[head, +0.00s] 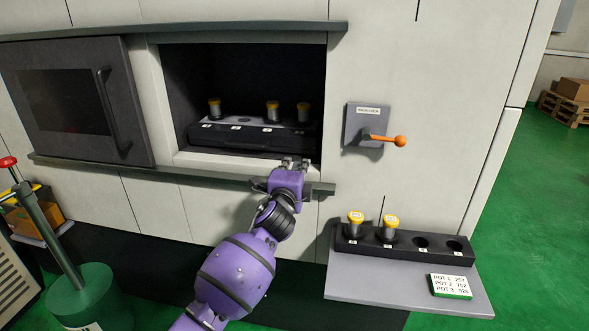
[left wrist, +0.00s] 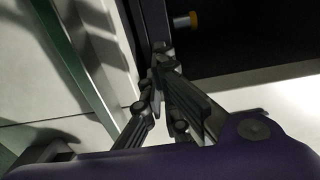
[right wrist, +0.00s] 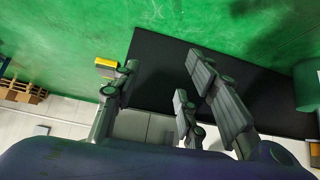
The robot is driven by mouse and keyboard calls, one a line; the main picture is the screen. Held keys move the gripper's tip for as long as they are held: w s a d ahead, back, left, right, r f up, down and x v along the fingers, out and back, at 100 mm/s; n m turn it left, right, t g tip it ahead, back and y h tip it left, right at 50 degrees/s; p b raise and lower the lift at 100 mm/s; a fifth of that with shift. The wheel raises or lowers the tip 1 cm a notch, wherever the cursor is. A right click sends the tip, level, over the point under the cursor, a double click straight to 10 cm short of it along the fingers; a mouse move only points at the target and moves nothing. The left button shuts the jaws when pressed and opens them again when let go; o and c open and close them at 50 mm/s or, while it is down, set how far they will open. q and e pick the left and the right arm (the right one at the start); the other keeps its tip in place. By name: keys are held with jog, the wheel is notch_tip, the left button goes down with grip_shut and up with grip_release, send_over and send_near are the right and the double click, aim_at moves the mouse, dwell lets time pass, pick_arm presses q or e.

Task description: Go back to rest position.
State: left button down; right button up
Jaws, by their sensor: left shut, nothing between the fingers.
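My left gripper (head: 295,162) is shut and empty at the front sill of the machine's opening, below and in front of the chamber rack (head: 250,141). In the left wrist view its fingers (left wrist: 162,62) meet at the tips, close to a dark edge. One of these capped pots also shows in the left wrist view (left wrist: 185,21). My right gripper (right wrist: 165,85) shows only in the right wrist view, with fingers spread and nothing visibly held.
The machine door (head: 70,100) stands open at left. An orange-handled lever (head: 385,139) is right of the opening. A grey shelf (head: 390,291) bears a black rack (head: 350,246) with two capped pots and a label card (head: 450,286).

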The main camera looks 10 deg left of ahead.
pick_arm(q)
jog(key=s+a+f+n+g+h+p, duration=0.15)
jog(key=s+f+n, duration=0.45)
jog(key=s+f, duration=0.6)
jog(key=s+f+n+g+p, duration=0.1)
jog(key=s+f+n+g, duration=0.2)
jog(key=s+f+n, duration=0.9)
jog(key=s+a+f+g, duration=0.1)
jog(key=s+f, duration=0.3)
jog(key=s, duration=0.8)
jog(key=s+a+f+g+y, duration=0.1)
jog(key=s+a+f+g, duration=0.1)
jog(key=s, duration=1)
jog(key=s+a+f+g+p, duration=0.1)
jog(key=s+f, duration=0.5)
jog(key=s, duration=0.6)
jog(key=shift+a+g+y, duration=0.35)
jog(key=shift+a+g, duration=0.1)
jog(key=shift+a, duration=0.8)
pick_arm(e)
jog(key=r, duration=0.1)
jog(key=a+r, duration=0.1)
jog(key=w+r, duration=0.1)
jog(key=shift+w+a+r, duration=0.1)
jog(key=shift+a+r, duration=0.05)
jog(key=shift+r, duration=0.2)
